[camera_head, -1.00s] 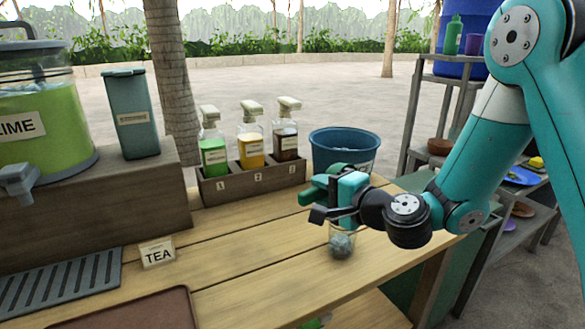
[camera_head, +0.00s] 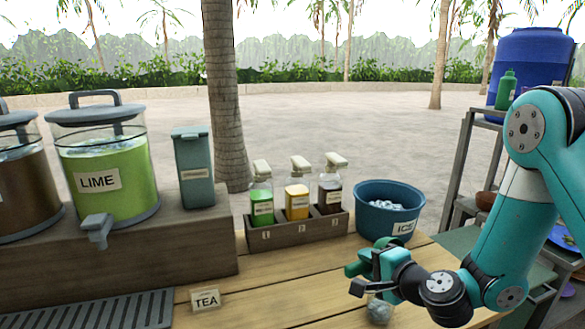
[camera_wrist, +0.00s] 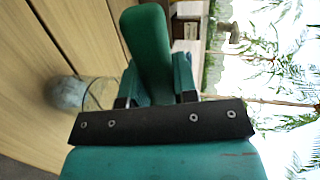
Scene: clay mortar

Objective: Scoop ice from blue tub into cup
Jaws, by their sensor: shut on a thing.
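The blue tub (camera_head: 388,212), labelled ICE, stands at the back right of the counter with pale ice (camera_head: 387,204) showing inside. My gripper (camera_head: 372,262) is in front of the tub, above the counter, shut on a dark green scoop (camera_head: 358,268). The scoop also shows in the wrist view (camera_wrist: 148,48), as a rounded green piece between the fingers; whether it carries ice cannot be seen. A clear cup (camera_head: 379,312) stands on the counter just below my gripper, with greyish contents. The cup also shows at the left of the wrist view (camera_wrist: 68,93).
A wooden rack (camera_head: 298,232) with three pump bottles stands left of the tub. A lime dispenser (camera_head: 105,165), a teal box (camera_head: 193,165) and a TEA sign (camera_head: 206,300) are further left. Shelves (camera_head: 465,150) stand at the right.

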